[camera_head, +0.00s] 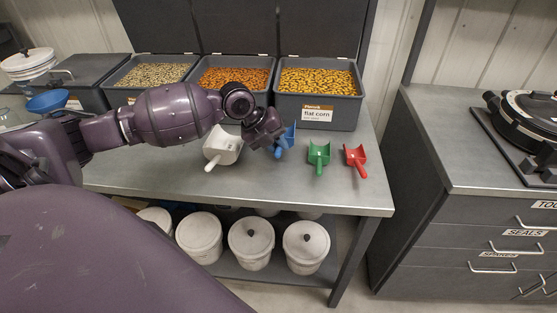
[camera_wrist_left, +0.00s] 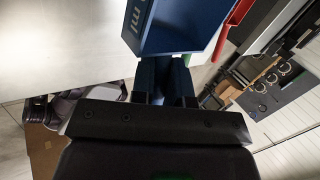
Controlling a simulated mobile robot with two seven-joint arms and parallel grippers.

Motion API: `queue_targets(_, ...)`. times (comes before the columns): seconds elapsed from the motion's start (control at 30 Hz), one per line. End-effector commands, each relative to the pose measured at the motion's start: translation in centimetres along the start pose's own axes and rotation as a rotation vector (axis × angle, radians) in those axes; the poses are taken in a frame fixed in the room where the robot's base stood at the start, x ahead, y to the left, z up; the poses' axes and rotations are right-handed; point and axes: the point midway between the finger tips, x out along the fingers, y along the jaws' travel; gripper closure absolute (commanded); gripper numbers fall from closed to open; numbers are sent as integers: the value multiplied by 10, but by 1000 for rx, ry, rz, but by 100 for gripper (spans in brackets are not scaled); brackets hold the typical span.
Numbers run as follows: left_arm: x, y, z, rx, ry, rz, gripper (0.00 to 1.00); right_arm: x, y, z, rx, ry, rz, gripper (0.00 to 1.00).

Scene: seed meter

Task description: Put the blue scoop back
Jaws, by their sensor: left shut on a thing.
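The blue scoop (camera_head: 287,138) is beside my left gripper (camera_head: 275,146) in the head view, between the white scoop and the green scoop. In the left wrist view the blue scoop (camera_wrist_left: 175,25) fills the top middle, with white lettering on its side. My left gripper (camera_wrist_left: 166,95) is shut on its handle. Whether the scoop touches the bench top cannot be told. The green scoop (camera_head: 319,155) and the red scoop (camera_head: 356,159) lie to its right, and the white scoop (camera_head: 221,147) lies to its left. My right gripper is not in view.
Open grey bins of seed stand behind, the nearest labelled flat corn (camera_head: 318,112). The grey bench (camera_head: 250,188) is clear along its front. White lidded buckets (camera_head: 251,243) stand on the shelf below. A drawer cabinet (camera_head: 470,215) stands to the right across a gap.

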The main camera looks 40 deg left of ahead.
Motion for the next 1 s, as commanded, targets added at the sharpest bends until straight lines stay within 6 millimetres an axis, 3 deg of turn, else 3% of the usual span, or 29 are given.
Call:
queue_targets(0.2, 11, 7, 0, -1, -1, -1, 100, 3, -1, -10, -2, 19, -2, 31)
queue_targets(0.53, 43, 28, 0, -1, 0, 0, 100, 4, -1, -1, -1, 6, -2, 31)
queue_targets(0.9, 46, 31, 0, 0, -1, 0, 100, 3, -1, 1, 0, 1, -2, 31)
queue_targets(0.93, 46, 31, 0, 0, -1, 0, 83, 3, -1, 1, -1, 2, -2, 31)
queue_targets(1.0, 46, 30, 0, 0, -1, 0, 73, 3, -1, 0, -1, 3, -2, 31)
